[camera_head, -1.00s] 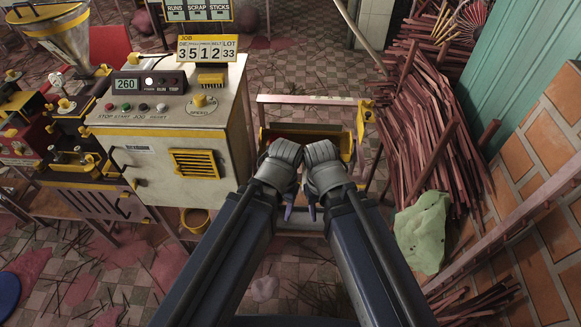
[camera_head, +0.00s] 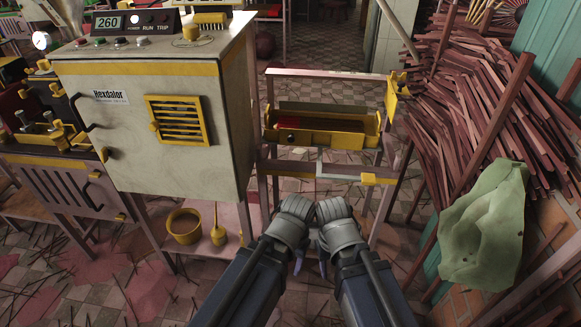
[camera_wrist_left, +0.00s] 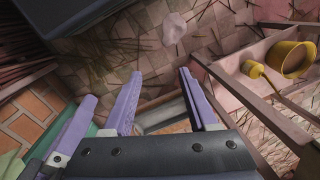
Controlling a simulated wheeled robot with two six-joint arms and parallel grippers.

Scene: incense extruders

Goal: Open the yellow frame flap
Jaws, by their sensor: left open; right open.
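A yellow-framed slatted flap (camera_head: 178,120) is on the front of the cream cabinet (camera_head: 105,135). It lies flat against the panel and looks shut, with a small yellow catch at its left edge. My left gripper (camera_head: 298,264) and right gripper (camera_head: 323,266) hang side by side at the lower middle, right of and below the flap, well apart from it. In the left wrist view my left gripper (camera_wrist_left: 160,75) has its two purple fingers spread with nothing between them. The right fingers are mostly hidden behind the wrist, with nothing seen in them.
A yellow-edged tray (camera_head: 335,140) sits on a metal stand ahead. A yellow bucket (camera_head: 184,238) and scoop (camera_head: 218,236) are on the shelf below the cabinet. Reddish sticks (camera_head: 455,90) and a green cloth (camera_head: 485,225) are at right. Tiled floor shows beneath my arms.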

